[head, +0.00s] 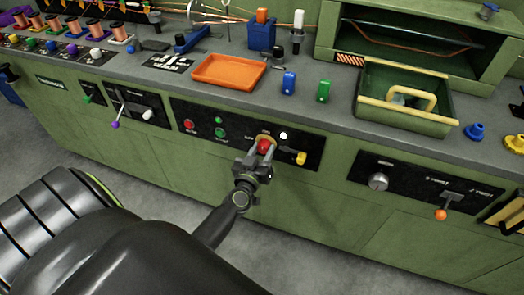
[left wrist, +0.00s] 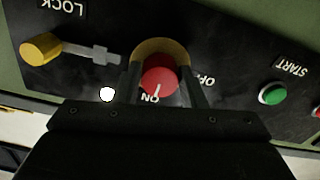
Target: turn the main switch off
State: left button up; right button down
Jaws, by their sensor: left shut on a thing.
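The main switch is a red round knob (head: 264,146) on a yellow plate, set in the black panel on the front of the green bench. In the left wrist view the red knob (left wrist: 160,76) has a white pointer mark that points at the ON label; the OFF label is to the right there. My left gripper (head: 263,152) is shut on the red knob, with one finger on each side of it. It also shows in the left wrist view (left wrist: 162,84). My right gripper is not in view.
A yellow LOCK handle (head: 301,158) and a lit white lamp (head: 283,135) sit close right of the switch. Green and red buttons (head: 189,124) are to its left. An orange tray (head: 228,72) and a green bin (head: 405,122) stand on the bench top.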

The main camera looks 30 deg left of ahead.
pick_arm(q)
jog(key=shift+n, duration=0.9)
jog(key=n, duration=0.2)
jog(key=shift+n+p, duration=0.3)
jog(key=shift+p, duration=0.1)
jog(key=n, duration=0.4)
jog(key=shift+n, duration=0.3)
jog(key=n, duration=0.8)
jog(key=shift+n, duration=0.4)
